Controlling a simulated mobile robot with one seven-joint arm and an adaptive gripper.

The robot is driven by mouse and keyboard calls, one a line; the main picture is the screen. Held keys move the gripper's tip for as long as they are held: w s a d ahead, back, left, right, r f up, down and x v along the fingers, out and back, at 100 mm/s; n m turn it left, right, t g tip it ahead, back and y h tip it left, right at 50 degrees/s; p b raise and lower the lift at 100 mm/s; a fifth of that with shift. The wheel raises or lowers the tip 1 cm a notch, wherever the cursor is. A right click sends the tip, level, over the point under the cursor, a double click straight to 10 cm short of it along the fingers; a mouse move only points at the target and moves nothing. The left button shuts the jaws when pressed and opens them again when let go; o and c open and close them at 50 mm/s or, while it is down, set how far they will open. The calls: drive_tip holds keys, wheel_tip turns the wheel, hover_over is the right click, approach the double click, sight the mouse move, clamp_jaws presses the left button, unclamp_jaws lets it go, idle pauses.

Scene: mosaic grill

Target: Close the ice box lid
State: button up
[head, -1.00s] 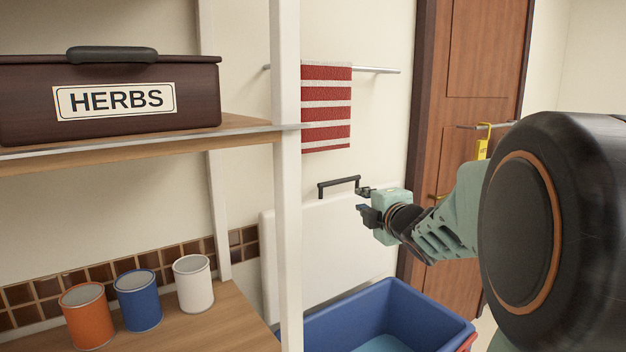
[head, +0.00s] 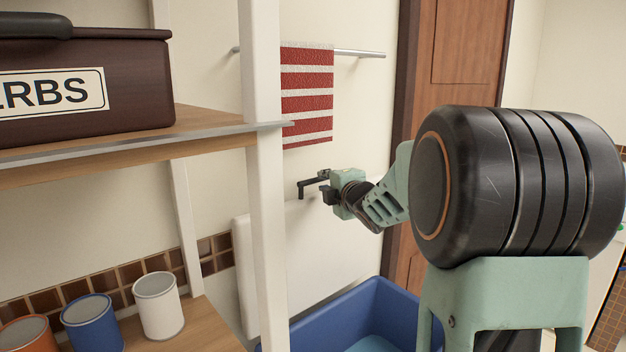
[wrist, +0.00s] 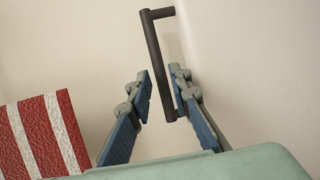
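The ice box (head: 355,315) is a blue open-topped tub at the bottom of the head view, partly cut off and partly behind my arm. Its white lid (head: 325,250) stands raised and nearly upright against the wall behind it. A dark bar handle (head: 302,188) sits at the lid's top edge. My gripper (head: 324,183) is at the handle in the head view. In the wrist view, the handle (wrist: 155,60) runs between the two spread fingers of my gripper (wrist: 159,73). The fingers look open, with a gap on the left side; contact on the right is unclear.
A white shelf post (head: 265,180) stands left of my gripper and hides part of the lid. The shelf holds a dark herbs box (head: 125,80) and several cans, one white (head: 158,308). A striped towel (head: 307,95) hangs above the lid. A brown door (head: 455,60) is behind my arm.

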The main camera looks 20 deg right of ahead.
sight(322, 180)
drive_tip(key=shift+w+f, duration=0.2)
drive_tip(key=shift+w, duration=1)
drive_tip(key=shift+w+f, duration=0.15)
drive_tip(key=shift+w, duration=1)
drive_tip(key=shift+c, duration=0.5)
clamp_jaws()
